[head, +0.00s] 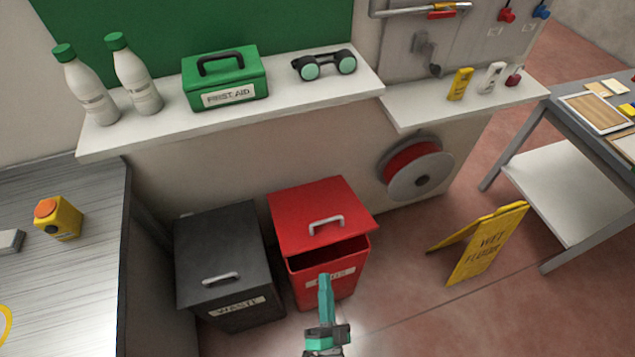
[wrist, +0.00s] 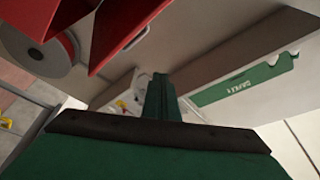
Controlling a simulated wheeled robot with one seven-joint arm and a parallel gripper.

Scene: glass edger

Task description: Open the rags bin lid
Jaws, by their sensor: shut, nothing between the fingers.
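The red rags bin (head: 329,287) stands on the floor against the wall, its label partly hidden by my gripper. Its red lid (head: 305,208), with a pale handle (head: 326,222), is partly raised, with a dark gap at the front. My teal gripper (head: 324,282) is shut and empty, pointing up in front of the bin's front face in the head view. I cannot tell whether it touches the bin. In the wrist view, the closed fingers (wrist: 160,85) show in the middle, with red panels of the bin (wrist: 125,30) above and left of them.
A black waste bin (head: 222,255) with its lid down stands just left. A shelf (head: 160,122) with bottles and a first aid box overhangs behind. A hose reel (head: 415,168) is on the wall, and a yellow wet floor sign (head: 485,243) stands right. Floor between is clear.

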